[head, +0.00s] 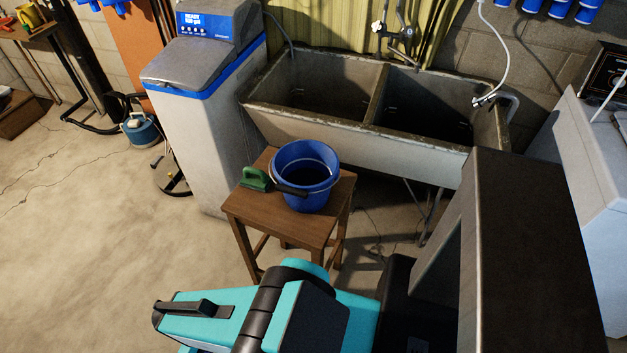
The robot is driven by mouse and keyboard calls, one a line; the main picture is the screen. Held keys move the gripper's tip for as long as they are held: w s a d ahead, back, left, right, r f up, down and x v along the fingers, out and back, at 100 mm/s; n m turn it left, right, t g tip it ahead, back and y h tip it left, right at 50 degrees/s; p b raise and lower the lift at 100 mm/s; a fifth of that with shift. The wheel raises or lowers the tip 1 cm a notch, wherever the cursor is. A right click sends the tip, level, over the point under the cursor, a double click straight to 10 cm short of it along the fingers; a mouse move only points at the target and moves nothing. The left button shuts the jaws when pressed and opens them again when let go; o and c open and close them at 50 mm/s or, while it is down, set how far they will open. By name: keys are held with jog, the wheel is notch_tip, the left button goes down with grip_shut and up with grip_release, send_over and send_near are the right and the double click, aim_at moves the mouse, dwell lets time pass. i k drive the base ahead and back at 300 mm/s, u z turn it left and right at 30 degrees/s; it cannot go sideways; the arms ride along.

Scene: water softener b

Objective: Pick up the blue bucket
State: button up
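The blue bucket (306,180) stands upright on a small wooden stool (291,230) in the middle of the head view. Its wide opening faces up and looks dark inside. Its handle (289,190) has a dark grip and hangs down at the near left of the rim. Teal and black links of my arm show at the bottom, in front of the stool and apart from the bucket. I cannot make out my gripper's fingers in this view. Nothing of mine touches the bucket.
A green brush (257,179) lies on the stool, close left of the bucket. A double concrete sink (350,137) stands behind the stool. A white softener cabinet (206,140) stands behind left. A white appliance (590,175) is at right. The floor at left is mostly clear.

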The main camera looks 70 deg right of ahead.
aim_at(310, 166)
jog(key=k, duration=2)
jog(key=z, duration=1.1)
jog(key=i, duration=1)
jog(key=u, duration=0.1)
